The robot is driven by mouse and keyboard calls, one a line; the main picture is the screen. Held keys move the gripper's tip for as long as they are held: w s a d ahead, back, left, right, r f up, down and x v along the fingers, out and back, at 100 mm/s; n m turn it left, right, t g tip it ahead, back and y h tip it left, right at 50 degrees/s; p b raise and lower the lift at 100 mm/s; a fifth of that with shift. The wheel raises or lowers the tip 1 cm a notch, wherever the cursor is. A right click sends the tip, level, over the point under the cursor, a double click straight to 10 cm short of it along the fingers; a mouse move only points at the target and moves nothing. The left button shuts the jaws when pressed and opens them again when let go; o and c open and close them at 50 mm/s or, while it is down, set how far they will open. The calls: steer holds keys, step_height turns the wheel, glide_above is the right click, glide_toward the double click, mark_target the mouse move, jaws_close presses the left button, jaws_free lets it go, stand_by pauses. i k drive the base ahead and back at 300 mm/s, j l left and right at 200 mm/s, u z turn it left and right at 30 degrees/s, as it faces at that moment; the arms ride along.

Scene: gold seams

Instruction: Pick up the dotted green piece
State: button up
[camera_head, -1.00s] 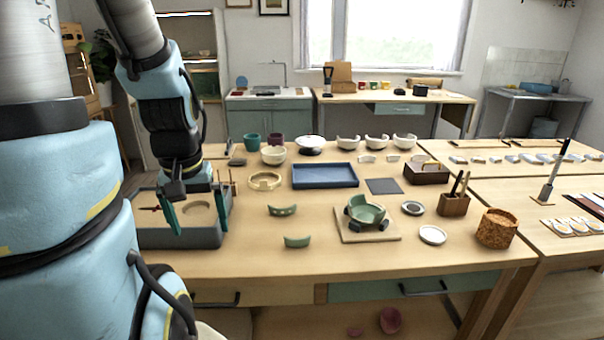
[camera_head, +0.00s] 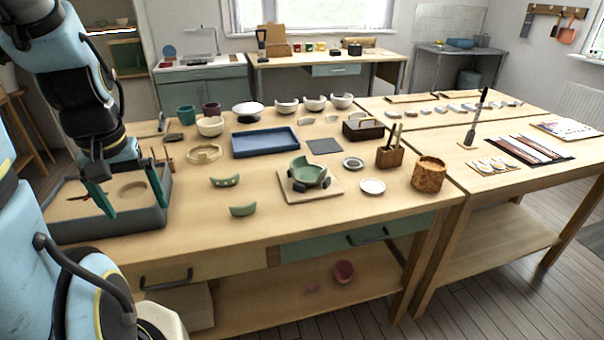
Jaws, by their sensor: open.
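The dotted green piece (camera_head: 225,181) is a small curved shard with a row of dark dots. It lies on the near part of the wooden table (camera_head: 190,232). A similar green shard (camera_head: 243,210) lies just in front of it, with no dots that I can make out. My gripper (camera_head: 130,191) is open, its two teal fingers wide apart and pointing down over the grey tray (camera_head: 112,222). It is left of the dotted piece and well apart from it. I see nothing between the fingers.
A green broken bowl (camera_head: 309,172) sits in a holder on a wooden board (camera_head: 311,193), right of the shards. A cream ring (camera_head: 204,153) and a blue tray (camera_head: 265,142) lie behind. The table around the shards is bare.

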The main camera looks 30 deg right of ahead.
mark_target(232, 180)
steer(key=i+l, duration=0.1)
steer(key=l, duration=1.15)
steer(key=l+u, duration=0.65)
steer(key=u, duration=0.15)
steer(key=k+l+u, duration=0.15)
steer(key=l+u, duration=0.25)
steer(key=j+u, duration=0.1)
steer(key=u, duration=0.4)
